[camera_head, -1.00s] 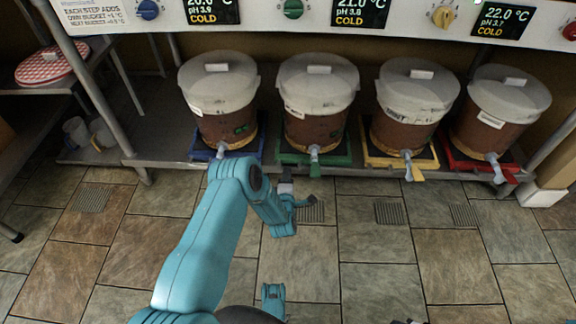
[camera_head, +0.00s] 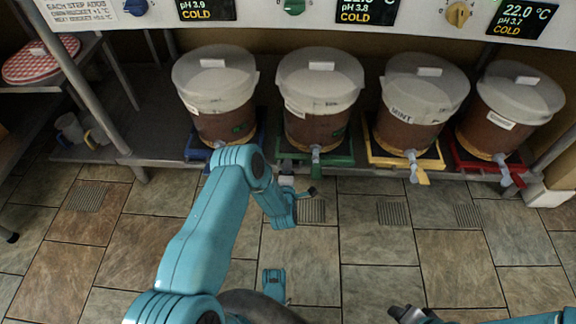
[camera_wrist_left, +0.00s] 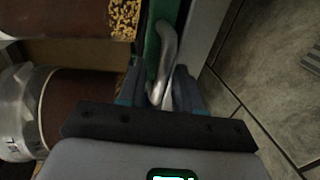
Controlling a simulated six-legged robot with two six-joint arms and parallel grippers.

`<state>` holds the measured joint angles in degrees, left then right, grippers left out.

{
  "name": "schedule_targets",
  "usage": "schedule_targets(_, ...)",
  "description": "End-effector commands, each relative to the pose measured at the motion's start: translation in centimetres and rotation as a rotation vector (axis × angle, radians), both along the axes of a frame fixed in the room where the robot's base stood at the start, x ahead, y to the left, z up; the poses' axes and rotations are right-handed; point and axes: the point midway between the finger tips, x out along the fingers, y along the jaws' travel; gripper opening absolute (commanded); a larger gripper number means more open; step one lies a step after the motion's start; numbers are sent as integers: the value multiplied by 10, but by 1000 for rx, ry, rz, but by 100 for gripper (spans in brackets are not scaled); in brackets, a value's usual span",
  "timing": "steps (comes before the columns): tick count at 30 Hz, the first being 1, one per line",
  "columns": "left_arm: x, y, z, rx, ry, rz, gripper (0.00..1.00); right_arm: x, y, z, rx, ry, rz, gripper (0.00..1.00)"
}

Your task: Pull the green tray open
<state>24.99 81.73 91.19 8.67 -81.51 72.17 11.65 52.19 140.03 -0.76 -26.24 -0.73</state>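The green tray (camera_head: 318,158) is under the second bucket from the left (camera_head: 318,95), on the low shelf. A pale tap (camera_head: 316,155) hangs in front of it. My left gripper (camera_head: 300,192) is just in front of the tray, pointing at it, with its fingers apart. In the left wrist view, the tray's green edge (camera_wrist_left: 165,40) and a grey curved piece, seemingly the tap (camera_wrist_left: 165,62), lie between the spread fingers (camera_wrist_left: 160,88). Contact cannot be told. My right gripper (camera_head: 408,314) is at the bottom edge, partly cut off.
A blue tray (camera_head: 195,153) is to the left; a yellow tray (camera_head: 430,163) and a red tray (camera_head: 470,167) are to the right, each under a bucket. A shelf post (camera_head: 90,90) stands at left, near cups (camera_head: 70,128).

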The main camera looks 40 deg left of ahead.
Motion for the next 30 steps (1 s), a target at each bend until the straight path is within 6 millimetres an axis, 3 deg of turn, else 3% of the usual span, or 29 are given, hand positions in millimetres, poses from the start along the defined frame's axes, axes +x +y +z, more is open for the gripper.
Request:
schedule_targets(13,-4,-2,-1,0,0,0,35,0,0,0,0,0,0,43)
schedule_targets(14,-3,-2,-1,0,0,0,28,0,0,0,0,0,0,43)
schedule_targets(16,-3,-2,-1,0,0,0,5,0,0,0,0,0,0,43)
schedule_targets(17,-3,-2,-1,0,0,0,0,0,0,0,0,0,0,43)
schedule_targets(25,-3,-2,-1,-1,1,0,0,-1,0,2,1,2,0,43)
schedule_targets(30,-15,-9,-1,-2,6,0,0,-5,1,10,3,16,2,43)
